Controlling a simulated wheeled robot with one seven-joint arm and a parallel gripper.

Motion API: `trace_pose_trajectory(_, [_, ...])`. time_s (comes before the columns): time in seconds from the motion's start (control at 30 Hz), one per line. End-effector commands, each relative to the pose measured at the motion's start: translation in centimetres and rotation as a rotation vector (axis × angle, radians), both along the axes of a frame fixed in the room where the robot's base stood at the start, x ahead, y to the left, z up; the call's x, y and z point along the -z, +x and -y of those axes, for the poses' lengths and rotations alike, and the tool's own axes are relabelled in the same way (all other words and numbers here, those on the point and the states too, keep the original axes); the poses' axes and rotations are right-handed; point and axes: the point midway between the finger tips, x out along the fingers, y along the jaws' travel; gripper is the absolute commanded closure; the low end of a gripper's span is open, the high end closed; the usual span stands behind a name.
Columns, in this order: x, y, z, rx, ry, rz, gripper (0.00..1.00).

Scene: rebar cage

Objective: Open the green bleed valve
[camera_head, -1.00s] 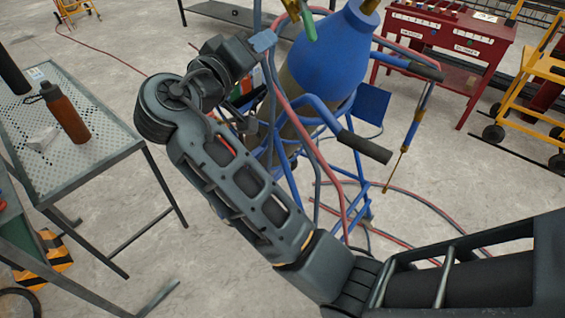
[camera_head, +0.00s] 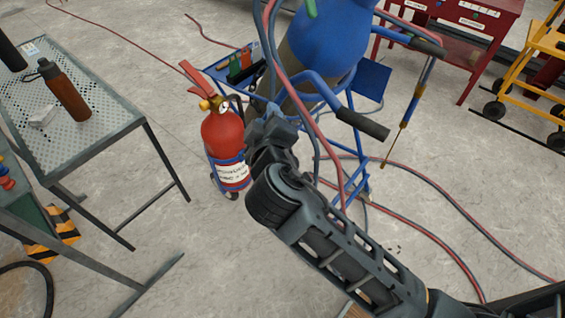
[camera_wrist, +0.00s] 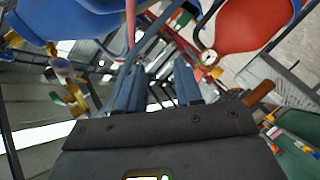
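A small green piece (camera_head: 311,8), possibly the bleed valve's handle, shows at the top edge of the head view, in front of a blue-topped gas cylinder (camera_head: 330,45). Its full shape is cut off by the frame. My gripper is low beside the cylinder, between the red fire extinguisher and the hoses; its fingertips are hard to make out in the head view. In the wrist view my gripper (camera_wrist: 160,88) has its two fingers apart with nothing clearly between them. Brass fittings (camera_wrist: 72,92) show to their left.
The red fire extinguisher (camera_head: 223,135) stands close to my wrist and shows at upper right in the wrist view (camera_wrist: 245,25). Red and blue hoses (camera_head: 300,95) hang beside my arm. A blue trolley handle with black grip (camera_head: 362,123) sticks out. A perforated table (camera_head: 100,135) is left.

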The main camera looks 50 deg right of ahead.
Motion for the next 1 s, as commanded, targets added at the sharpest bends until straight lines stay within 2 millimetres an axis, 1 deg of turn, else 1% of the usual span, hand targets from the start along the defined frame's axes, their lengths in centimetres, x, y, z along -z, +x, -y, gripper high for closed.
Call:
trace_pose_trajectory(0.03, [0.6,-0.8,-0.3,-0.025,0.014,-0.009,0.65])
trace_pose_trajectory(0.23, [2.7,-3.3,-1.7,-0.123,0.077,-0.026,0.65])
trace_pose_trajectory(0.5, [4.3,-6.4,-3.5,-0.223,0.156,-0.031,0.65])
trace_pose_trajectory(0.7, [4.6,-7.5,-4.1,-0.256,0.186,-0.028,0.65])
trace_pose_trajectory(1.0, [4.7,-7.6,-4.2,-0.262,0.190,-0.027,0.65])
